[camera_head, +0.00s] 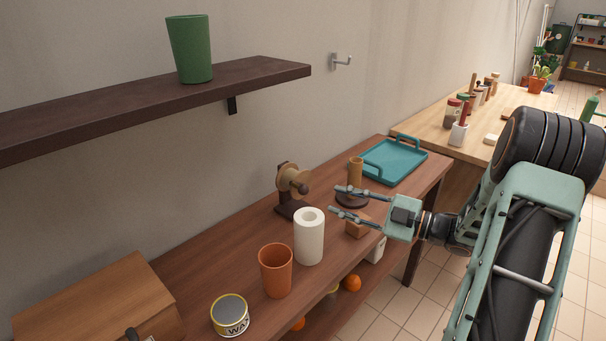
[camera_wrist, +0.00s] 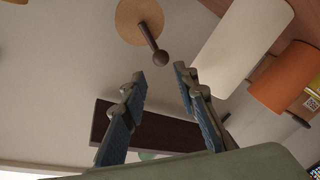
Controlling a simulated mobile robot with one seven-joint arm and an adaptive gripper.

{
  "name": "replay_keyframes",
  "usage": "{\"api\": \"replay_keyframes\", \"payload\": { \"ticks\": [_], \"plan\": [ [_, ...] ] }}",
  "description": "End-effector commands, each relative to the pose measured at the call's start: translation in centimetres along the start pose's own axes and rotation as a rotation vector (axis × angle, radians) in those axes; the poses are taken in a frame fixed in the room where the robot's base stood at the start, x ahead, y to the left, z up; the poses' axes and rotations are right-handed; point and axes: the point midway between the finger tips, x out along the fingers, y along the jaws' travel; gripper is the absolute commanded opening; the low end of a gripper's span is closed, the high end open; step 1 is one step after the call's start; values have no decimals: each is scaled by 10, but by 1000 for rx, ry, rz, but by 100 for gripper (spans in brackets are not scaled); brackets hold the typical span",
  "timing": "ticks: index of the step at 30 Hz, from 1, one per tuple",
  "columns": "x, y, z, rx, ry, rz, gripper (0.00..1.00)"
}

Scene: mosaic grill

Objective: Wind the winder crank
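The winder (camera_head: 291,184) stands on the wooden bench against the wall, with a dark stand and a round tan disc. In the wrist view its disc (camera_wrist: 127,20) shows at the top, with the dark crank arm (camera_wrist: 149,36) reaching from it to a round crank knob (camera_wrist: 160,58). My gripper (camera_head: 337,199) is to the right of the winder in the head view. In the wrist view my gripper (camera_wrist: 159,84) is open and empty. The knob appears just beyond the fingertips, roughly centred between them; no contact shows.
A white roll (camera_head: 309,238), orange cup (camera_head: 275,270) and wax tin (camera_head: 230,315) stand in front of the winder. A brown cylinder on a dark base (camera_head: 352,199), a wooden block (camera_head: 358,228) and a teal tray (camera_head: 407,166) are near my gripper. A shelf (camera_head: 110,101) overhangs left.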

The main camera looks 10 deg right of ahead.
Motion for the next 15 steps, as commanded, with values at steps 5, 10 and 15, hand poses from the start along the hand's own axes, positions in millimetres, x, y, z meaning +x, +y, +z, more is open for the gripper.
{"api": "replay_keyframes", "payload": {
  "ticks": [5, 10, 15],
  "plan": [
    [18, -2, -1, 3, 3, -2, 28],
    [51, -2, -1, 2, 4, -3, 28],
    [81, -2, 0, 2, 2, -1, 28]
  ]
}}
